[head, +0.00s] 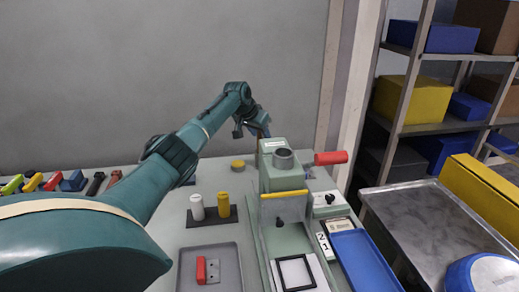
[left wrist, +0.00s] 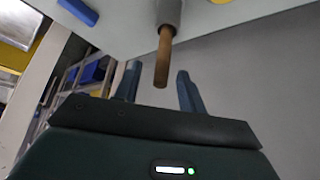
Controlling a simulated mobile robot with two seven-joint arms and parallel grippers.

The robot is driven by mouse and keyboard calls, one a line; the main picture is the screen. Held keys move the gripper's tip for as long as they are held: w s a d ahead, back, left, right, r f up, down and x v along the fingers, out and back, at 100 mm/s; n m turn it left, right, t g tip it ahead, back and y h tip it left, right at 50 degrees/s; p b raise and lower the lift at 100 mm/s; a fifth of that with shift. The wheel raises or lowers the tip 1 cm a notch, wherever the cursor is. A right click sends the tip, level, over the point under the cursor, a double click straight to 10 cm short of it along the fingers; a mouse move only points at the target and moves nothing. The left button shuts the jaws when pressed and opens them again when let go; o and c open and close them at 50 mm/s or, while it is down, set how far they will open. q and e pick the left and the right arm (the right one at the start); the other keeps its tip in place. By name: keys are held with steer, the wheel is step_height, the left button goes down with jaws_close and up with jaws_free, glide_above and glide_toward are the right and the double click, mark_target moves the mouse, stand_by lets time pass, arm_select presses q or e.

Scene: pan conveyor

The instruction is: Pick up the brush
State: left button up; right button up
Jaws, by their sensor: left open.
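The brush shows in the left wrist view as a brown handle (left wrist: 163,62) sticking out of a grey cylinder (left wrist: 169,14). Whether that cylinder is a holder or part of the brush I cannot tell. My left gripper (left wrist: 159,70) is open, with one finger on each side of the handle's free end and a visible gap on both sides. In the head view my left gripper (head: 254,128) is above the back of the table, just behind the green machine (head: 278,180). I cannot make out the brush in the head view. My right gripper is not in view.
The green machine has a grey round opening (head: 284,158) and a red handle (head: 330,158). White and yellow cylinders (head: 223,205) stand left of it. A grey tray (head: 228,255) and blue tray (head: 378,272) lie in front. Shelves (head: 410,128) stand at right; a wall is behind.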

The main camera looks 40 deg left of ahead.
arm_select(q)
steer(key=shift+b+x, duration=0.3)
steer(key=shift+x, duration=0.8)
jaws_close()
